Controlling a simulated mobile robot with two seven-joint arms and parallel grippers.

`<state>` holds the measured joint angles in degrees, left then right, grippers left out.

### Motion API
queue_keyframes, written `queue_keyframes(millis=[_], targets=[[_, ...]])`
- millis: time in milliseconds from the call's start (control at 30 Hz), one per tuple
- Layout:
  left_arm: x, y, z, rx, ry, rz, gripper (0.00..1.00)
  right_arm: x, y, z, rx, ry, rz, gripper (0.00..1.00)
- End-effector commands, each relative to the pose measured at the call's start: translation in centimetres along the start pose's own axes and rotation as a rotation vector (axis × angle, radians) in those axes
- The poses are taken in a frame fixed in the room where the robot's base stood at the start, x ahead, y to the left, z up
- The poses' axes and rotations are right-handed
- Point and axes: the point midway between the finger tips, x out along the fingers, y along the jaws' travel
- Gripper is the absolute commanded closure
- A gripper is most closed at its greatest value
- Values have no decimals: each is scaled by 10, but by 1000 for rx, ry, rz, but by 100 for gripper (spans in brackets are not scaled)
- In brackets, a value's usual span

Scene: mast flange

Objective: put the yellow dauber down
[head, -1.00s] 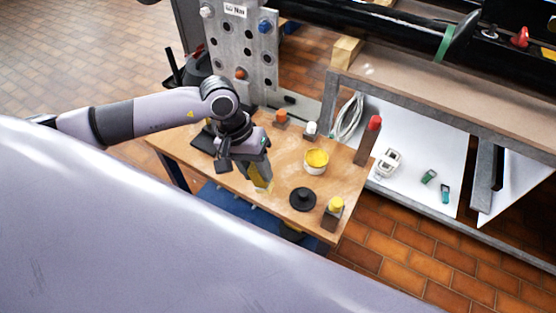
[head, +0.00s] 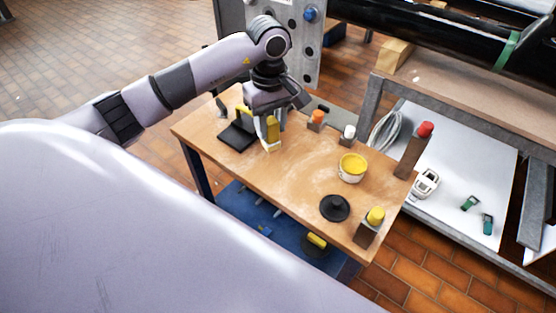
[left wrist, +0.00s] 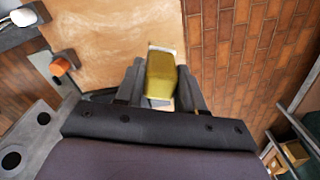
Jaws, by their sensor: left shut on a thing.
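The yellow dauber (head: 273,129) is in my left gripper (head: 270,122), over the left half of the wooden table (head: 290,190). Its pale end points down near the table top; I cannot tell whether it touches. In the left wrist view the dauber (left wrist: 161,76) sits between the two dark fingers, which are shut on it, with bare wood beyond its end. A black flat pad (head: 236,137) lies on the table just left of the gripper. My right gripper is not in view.
A white pot of yellow paint (head: 352,166), a black disc (head: 335,208) and a yellow-capped block (head: 370,226) stand right. Orange-capped (head: 317,119) and white-capped (head: 348,133) blocks line the back, a tall red-capped block (head: 413,152) the far corner. The middle front is clear.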

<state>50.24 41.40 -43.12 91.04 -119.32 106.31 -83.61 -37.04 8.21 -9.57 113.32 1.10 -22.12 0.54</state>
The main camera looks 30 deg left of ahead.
Motion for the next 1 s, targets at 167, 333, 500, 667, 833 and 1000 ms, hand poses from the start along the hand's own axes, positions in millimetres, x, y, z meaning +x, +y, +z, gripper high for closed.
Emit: queue_keyframes(millis=[167, 333, 500, 667, 833, 1000], targets=[[48, -1, 1, 0, -4, -4, 92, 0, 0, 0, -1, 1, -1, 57], [73, 0, 0, 1, -2, 1, 92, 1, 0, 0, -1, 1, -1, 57], [84, 0, 0, 2, -1, 0, 92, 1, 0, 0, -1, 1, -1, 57], [107, 0, 0, 1, -3, -2, 92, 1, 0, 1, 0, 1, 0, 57], [122, 0, 0, 2, -1, 2, 92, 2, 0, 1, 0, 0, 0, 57], [121, 0, 0, 2, 0, 2, 92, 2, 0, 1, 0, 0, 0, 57]])
